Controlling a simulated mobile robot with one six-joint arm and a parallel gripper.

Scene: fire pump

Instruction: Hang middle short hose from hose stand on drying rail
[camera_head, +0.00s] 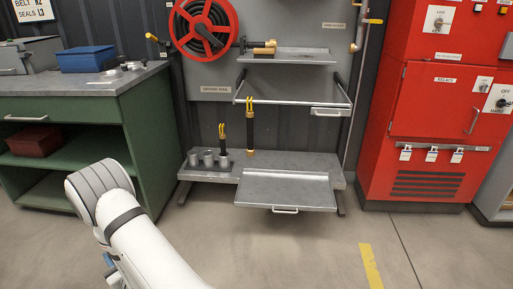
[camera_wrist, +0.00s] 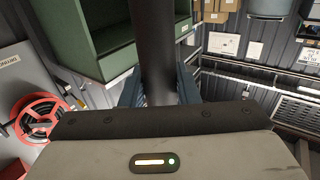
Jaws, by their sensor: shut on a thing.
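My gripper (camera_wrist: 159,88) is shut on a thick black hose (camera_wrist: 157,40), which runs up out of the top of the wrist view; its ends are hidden. In the head view my white arm reaches to the lower left, and the gripper and held hose are out of sight there. The hose stand (camera_head: 215,168) has several grey cups on the low bench. A short black hose with a yellow loop (camera_head: 222,131) stands upright in its right cup; the other cups look empty. Another black hose (camera_head: 250,130) hangs by a yellow loop at the left of the drying rail (camera_head: 300,104).
A shelf (camera_head: 290,56) with a brass nozzle sits above the rail, and a red hose reel (camera_head: 203,28) above left. A grey tray (camera_head: 285,190) juts from the bench. A green workbench (camera_head: 95,105) stands left, a red cabinet (camera_head: 435,110) right. The rail right of the hanging hose is free.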

